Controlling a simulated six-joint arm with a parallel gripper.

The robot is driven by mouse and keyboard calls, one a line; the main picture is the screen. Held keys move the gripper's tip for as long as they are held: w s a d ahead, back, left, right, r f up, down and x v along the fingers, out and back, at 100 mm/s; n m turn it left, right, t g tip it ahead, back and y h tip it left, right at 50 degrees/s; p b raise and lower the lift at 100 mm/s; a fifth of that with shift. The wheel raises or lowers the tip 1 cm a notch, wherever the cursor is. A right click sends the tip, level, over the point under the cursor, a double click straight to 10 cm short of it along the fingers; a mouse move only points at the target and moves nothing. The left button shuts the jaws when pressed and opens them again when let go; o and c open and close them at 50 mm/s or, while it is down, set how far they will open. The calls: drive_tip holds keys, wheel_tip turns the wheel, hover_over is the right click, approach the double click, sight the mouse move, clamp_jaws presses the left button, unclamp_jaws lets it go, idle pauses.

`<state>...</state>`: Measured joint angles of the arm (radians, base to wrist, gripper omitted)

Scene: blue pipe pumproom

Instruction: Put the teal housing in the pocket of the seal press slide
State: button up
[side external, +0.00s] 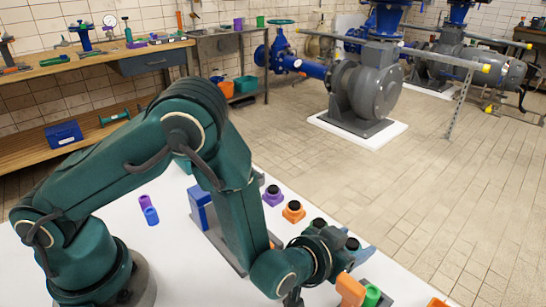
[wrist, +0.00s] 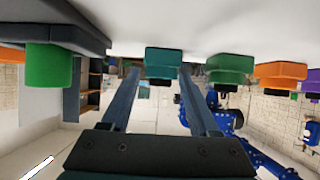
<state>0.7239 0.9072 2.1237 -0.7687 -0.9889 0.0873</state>
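In the wrist view the teal housing (wrist: 165,62), a block with a dark round end, shows between the tips of my gripper (wrist: 159,70). The fingers are spread, with a gap on the housing's left and its right edge close to the right finger. I cannot tell whether they touch it.
A green housing (side external: 318,225), orange housing (side external: 293,211) and purple housing (side external: 273,197) stand in a row. Near my wrist are an orange part (side external: 350,290) and a green cylinder (side external: 372,296). A blue block (side external: 200,208) and a purple-blue part (side external: 149,210) stand farther left on the white table.

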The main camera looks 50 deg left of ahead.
sight(353, 243)
drive_tip(key=shift+o, duration=0.4)
drive_tip(key=v, duration=0.4)
drive_tip(key=shift+s+r, duration=0.15)
drive_tip(key=shift+s, duration=0.1)
drive_tip(key=shift+s+r, duration=0.15)
drive_tip(key=shift+r, duration=0.35)
drive_tip(key=s+a+r+g+h, duration=0.1)
drive_tip(key=s+a+r+g, duration=0.1)
drive_tip(key=s+a+r, duration=0.2)
drive_tip(key=s+a+r+g+h, duration=0.1)
drive_tip(key=s+a+r, duration=0.3)
drive_tip(key=r, duration=0.4)
drive_tip(key=shift+a+g+h, duration=0.15)
drive_tip(key=shift+g+h, duration=0.25)
drive_tip(key=shift+g, duration=0.5)
drive_tip(key=s+a+y, duration=0.1)
drive_tip(key=s+a, duration=0.1)
drive_tip(key=s, duration=0.1)
drive_tip(key=s+a+g+y, duration=0.1)
drive_tip(key=s+a, duration=0.4)
drive_tip(key=shift+s+a+f+g+y, duration=0.1)
drive_tip(key=shift+s+a+g+y, duration=0.15)
drive_tip(key=shift+s+g+y, duration=0.15)
drive_tip(key=shift+c, duration=0.2)
